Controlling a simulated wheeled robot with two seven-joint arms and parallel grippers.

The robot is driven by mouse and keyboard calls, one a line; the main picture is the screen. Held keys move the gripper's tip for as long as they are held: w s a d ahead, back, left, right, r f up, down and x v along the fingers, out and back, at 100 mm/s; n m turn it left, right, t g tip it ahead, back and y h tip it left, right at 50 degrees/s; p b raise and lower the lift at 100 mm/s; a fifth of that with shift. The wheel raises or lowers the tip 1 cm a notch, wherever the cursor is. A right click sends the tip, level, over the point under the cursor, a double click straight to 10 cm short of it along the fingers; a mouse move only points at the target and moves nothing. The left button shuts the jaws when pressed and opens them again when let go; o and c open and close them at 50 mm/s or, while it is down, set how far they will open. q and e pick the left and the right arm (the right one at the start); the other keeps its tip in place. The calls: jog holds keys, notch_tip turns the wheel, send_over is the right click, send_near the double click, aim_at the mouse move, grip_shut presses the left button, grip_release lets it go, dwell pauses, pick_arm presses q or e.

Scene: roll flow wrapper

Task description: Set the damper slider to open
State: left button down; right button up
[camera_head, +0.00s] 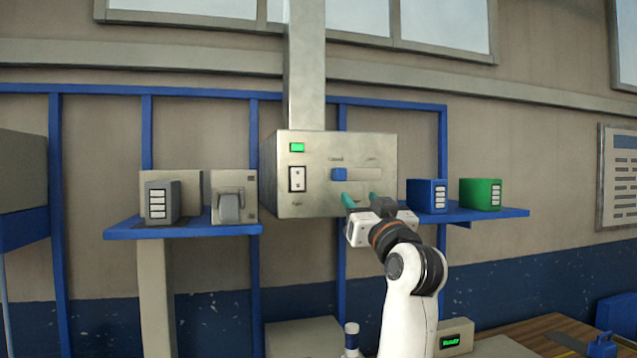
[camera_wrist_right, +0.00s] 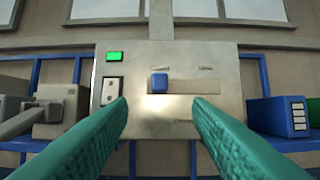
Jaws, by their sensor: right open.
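The damper slider is a blue knob (camera_head: 339,174) at the left end of a horizontal slot on a grey metal control box (camera_head: 315,205). The knob also shows in the right wrist view (camera_wrist_right: 159,83), and the slot (camera_wrist_right: 195,86) runs to the right of it. Small labels above the slot are too blurred to read with certainty. My right gripper (camera_head: 361,199) is open and empty, its green fingers pointing at the box just below the slot. In the wrist view its fingertips (camera_wrist_right: 160,105) spread to either side, below the knob, apart from it. My left gripper is out of view.
The box has a lit green indicator (camera_head: 297,147) and a rocker switch (camera_head: 297,179). Blue shelves flank it: grey units (camera_head: 161,202) at left, a blue box (camera_head: 427,195) and green box (camera_head: 480,194) at right. A duct (camera_head: 306,70) rises above.

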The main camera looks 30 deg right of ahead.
aim_at(343, 176)
jog(key=p+x, duration=0.2)
jog(key=x, duration=0.1)
jog(key=p+x, duration=0.2)
jog(key=x, duration=0.2)
jog(key=p+x, duration=0.3)
jog(key=shift+w+r, duration=0.25)
jog(key=shift+r, duration=0.2)
jog(key=shift+w+d+p, duration=0.1)
jog(key=shift+w+p, duration=0.2)
jog(key=shift+w, duration=0.1)
grip_shut()
jog(key=shift+d, duration=0.1)
